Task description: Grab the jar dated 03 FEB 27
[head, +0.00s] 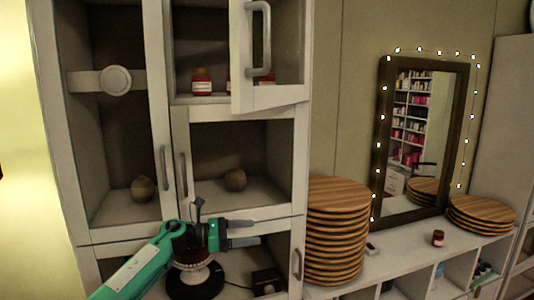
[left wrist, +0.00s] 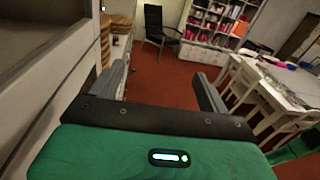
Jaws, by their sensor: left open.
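A red jar with a pale label (head: 201,82) stands upright on the upper cabinet shelf. More red shows beside it, mostly hidden by the cabinet door. Another small dark red jar (head: 437,238) stands on the sideboard to the right. No date can be read on any jar at this size. My left gripper (head: 250,233) is in front of the lower cabinet, below the shelf jar and well left of the sideboard jar. In the left wrist view its two fingers (left wrist: 163,84) are apart with nothing between them. My right gripper is not in view.
The glass-fronted cabinet door (head: 270,97) with a grey handle stands ajar before the upper shelf. Stacked wooden discs (head: 337,235) stand right of the cabinet, others (head: 482,212) farther right. A framed mirror (head: 378,150) leans behind the sideboard. A black round base (head: 195,284) sits below my left gripper.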

